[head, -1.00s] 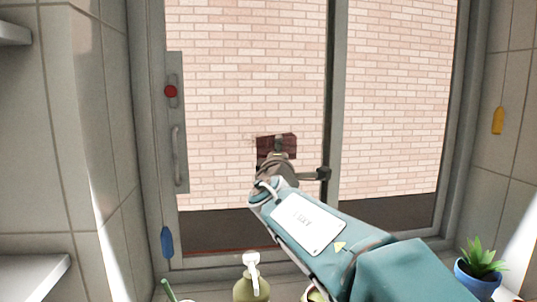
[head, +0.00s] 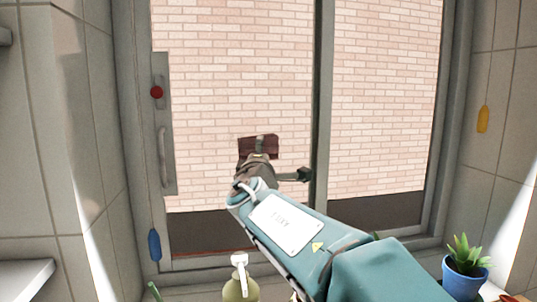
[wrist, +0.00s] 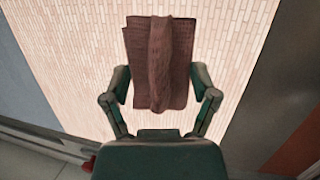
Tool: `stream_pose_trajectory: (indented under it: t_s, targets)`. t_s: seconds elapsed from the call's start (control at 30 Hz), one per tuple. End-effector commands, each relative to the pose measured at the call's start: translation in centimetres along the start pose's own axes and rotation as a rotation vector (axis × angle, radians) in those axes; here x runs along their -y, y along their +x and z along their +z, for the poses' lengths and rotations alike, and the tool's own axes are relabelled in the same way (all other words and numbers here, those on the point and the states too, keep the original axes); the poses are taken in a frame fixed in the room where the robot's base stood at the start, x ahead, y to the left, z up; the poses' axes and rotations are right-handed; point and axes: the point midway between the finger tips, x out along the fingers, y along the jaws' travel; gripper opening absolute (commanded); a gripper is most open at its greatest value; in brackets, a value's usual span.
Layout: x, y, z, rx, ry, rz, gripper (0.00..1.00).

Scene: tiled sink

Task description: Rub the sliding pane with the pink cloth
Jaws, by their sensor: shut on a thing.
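The pink cloth looks dark reddish-brown here. In the head view the cloth (head: 270,146) shows as a small dark patch in front of the sliding pane (head: 215,85), just beyond my gripper (head: 257,152). In the wrist view the cloth (wrist: 181,70) hangs flat with a raised fold down its middle, between the two fingers of my gripper (wrist: 160,88). My gripper is shut on the cloth. I cannot tell whether the cloth touches the glass.
A green soap bottle (head: 240,288) stands at the bottom of the view. A potted plant (head: 466,268) stands at the lower right. A blue tag (head: 154,245) and a yellow tag (head: 483,119) hang at the sides. Tiled walls flank the window.

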Motion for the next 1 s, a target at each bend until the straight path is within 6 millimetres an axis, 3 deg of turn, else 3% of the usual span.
stream_pose_trajectory:
  t_s: [1.0]
  targets:
    - [-0.4,-1.4,-5.6,-0.003,0.001,-0.001,0.38]
